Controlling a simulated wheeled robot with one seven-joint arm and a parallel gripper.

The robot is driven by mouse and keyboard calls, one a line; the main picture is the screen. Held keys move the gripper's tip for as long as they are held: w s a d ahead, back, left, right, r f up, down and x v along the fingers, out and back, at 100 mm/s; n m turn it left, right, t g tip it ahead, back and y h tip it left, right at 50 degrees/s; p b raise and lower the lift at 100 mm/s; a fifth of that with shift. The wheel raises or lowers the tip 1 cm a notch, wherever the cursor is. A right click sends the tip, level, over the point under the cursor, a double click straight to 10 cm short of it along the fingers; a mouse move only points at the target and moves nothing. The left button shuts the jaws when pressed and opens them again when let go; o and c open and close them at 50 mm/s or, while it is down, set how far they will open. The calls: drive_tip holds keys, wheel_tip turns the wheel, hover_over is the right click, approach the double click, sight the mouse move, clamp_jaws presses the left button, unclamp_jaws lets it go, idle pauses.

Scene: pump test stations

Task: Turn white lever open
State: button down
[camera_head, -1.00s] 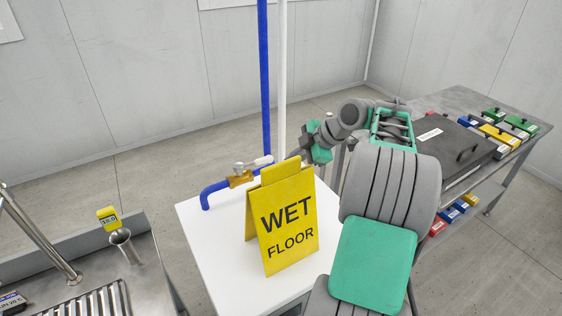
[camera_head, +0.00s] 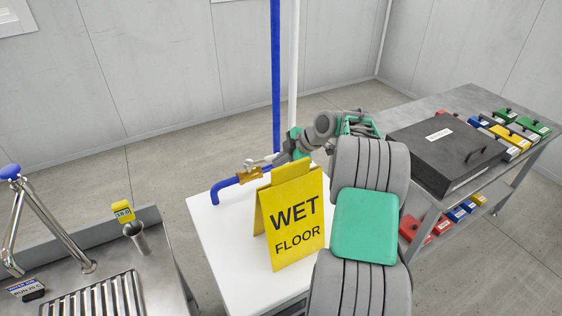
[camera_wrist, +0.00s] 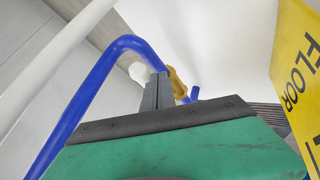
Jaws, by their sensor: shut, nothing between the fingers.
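A brass valve (camera_head: 250,174) sits on the low blue pipe (camera_head: 226,186) above the white table. Its white lever (camera_head: 263,161) points right in the head view, partly covered by my gripper (camera_head: 277,159). In the wrist view, my gripper (camera_wrist: 157,90) is shut and empty. Its fingertips are close beside the valve (camera_wrist: 177,83), and a rounded white end of the lever (camera_wrist: 137,71) shows just left of them. The rest of the lever is hidden behind the fingers. I cannot tell whether fingers and lever touch.
A yellow wet floor sign (camera_head: 293,220) stands on the white table (camera_head: 222,265), close in front of the valve and beside my arm. A blue pipe (camera_head: 276,80) and a white pipe (camera_head: 292,70) rise behind. A steel sink bench (camera_head: 160,270) is at left, a bench with a black case (camera_head: 440,160) at right.

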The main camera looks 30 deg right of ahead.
drive_tip(key=shift+w+d+r+b, duration=0.2)
drive_tip(key=shift+w+b, duration=0.25)
drive_tip(key=shift+b, duration=0.1)
drive_tip(key=shift+w+d+r+b, duration=0.15)
drive_tip(key=shift+w+b, duration=0.3)
drive_tip(key=shift+b, duration=0.1)
